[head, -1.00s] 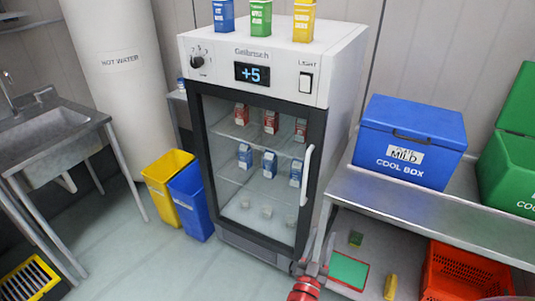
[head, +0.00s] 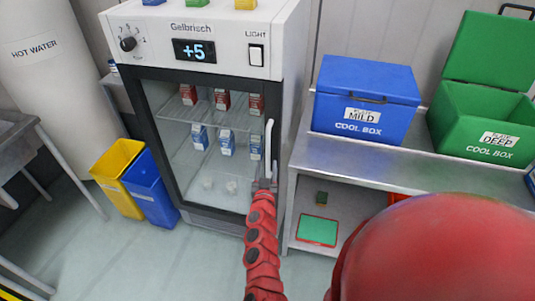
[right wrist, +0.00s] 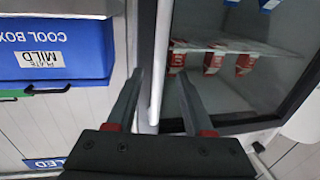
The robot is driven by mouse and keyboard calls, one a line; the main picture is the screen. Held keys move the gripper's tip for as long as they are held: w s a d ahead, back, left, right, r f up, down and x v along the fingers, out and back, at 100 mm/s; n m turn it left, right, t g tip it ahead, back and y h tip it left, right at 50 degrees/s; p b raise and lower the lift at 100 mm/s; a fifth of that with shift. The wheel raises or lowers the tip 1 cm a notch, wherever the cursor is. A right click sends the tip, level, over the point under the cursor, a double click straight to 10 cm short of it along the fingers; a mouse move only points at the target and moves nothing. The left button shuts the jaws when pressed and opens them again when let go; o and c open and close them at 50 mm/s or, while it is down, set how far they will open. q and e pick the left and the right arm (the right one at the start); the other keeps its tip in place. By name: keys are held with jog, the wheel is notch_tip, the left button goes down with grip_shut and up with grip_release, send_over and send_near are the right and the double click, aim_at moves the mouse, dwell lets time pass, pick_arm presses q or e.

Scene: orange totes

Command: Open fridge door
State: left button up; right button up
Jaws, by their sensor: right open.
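The fridge (head: 290,60) stands in the middle of the head view. Its glass door (head: 175,130) with a dark frame is closed. A white vertical handle (head: 268,140) is on the door's right side. My right gripper (head: 265,184) is at the lower end of the handle. In the right wrist view my right gripper (right wrist: 160,74) is open, with one finger on each side of the white handle (right wrist: 157,90). I cannot tell whether either finger touches it. My left gripper is not in view.
A steel bench (head: 370,157) right of the fridge holds a blue cool box (head: 365,88) and a green cool box (head: 480,115). Yellow (head: 115,195) and blue (head: 150,195) bins stand left of the fridge. Cartons (head: 227,142) sit inside. The floor before the door is clear.

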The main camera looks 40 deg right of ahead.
aim_at(268, 157)
jog(key=x, duration=0.5)
jog(key=shift+w+d+r, duration=0.1)
jog(key=shift+w+d, duration=0.05)
jog(key=shift+d, duration=0.1)
grip_shut()
dwell(1.3)
